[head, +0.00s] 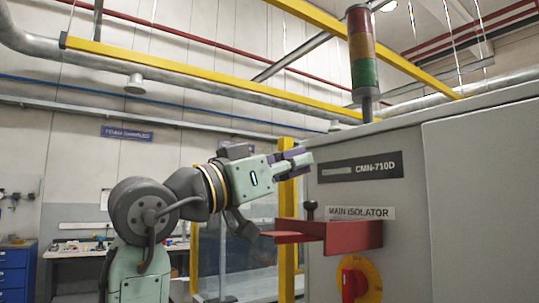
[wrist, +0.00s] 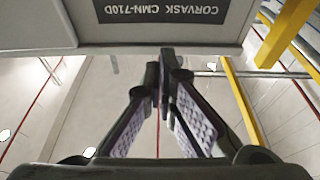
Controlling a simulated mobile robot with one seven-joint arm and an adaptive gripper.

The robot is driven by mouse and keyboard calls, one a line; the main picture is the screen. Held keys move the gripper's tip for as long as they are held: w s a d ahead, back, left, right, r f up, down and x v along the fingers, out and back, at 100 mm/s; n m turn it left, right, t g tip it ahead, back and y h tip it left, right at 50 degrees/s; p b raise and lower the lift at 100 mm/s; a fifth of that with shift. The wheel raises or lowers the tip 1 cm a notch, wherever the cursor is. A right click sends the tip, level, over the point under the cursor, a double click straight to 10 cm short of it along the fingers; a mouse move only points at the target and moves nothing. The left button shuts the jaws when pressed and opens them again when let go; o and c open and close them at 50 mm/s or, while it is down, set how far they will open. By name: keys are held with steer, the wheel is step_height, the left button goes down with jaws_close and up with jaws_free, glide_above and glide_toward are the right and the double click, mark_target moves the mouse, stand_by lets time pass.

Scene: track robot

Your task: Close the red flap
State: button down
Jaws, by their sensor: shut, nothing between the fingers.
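The red flap (head: 352,237) juts out from the front of the grey cabinet, just below the MAIN ISOLATOR label. It looks roughly level, with a thin red part reaching left; its hinge cannot be made out. A dark round-topped knob (head: 311,208) shows just above it. My gripper (head: 300,158) is shut and empty, above and left of the flap, beside the cabinet's name plate, and apart from the flap. In the wrist view my gripper's fingertips (wrist: 168,65) meet below the upside-down name plate (wrist: 178,10); the flap is not seen there.
A red rotary switch (head: 353,284) on a yellow disc sits under the flap. The grey cabinet (head: 475,200) fills the right side, with a signal tower (head: 362,50) on top. A yellow post (head: 287,210) stands behind my gripper. Open air lies left of the flap.

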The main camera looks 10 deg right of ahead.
mark_target(329, 224)
steer(key=f, duration=0.4)
steer(key=shift+s+a+p, duration=0.1)
steer(key=shift+a+p, duration=0.15)
steer(key=shift+p, duration=0.05)
steer(key=shift+f, duration=0.15)
